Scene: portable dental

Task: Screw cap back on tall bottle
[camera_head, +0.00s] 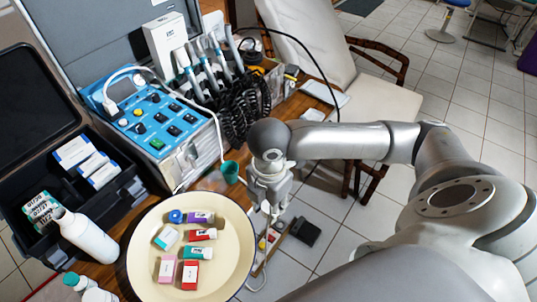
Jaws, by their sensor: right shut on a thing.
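A tall white bottle (88,238) is at the lower left, tilted in the picture, its narrow neck toward the upper left. I see no coloured cap on its neck. A small round blue cap-like piece (176,216) lies in the cream round basin (240,262). My right gripper (268,211) is above the table's right edge, right of the basin and well apart from the tall bottle. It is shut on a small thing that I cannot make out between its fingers. My left gripper is not in view.
The basin also holds several small labelled boxes and tubes. A green cup (230,171) stands close left of my right gripper. A blue control unit (150,118) and black coiled cords (240,105) stand behind. A black open case (125,185) and a teal-capped bottle (72,280) are at left.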

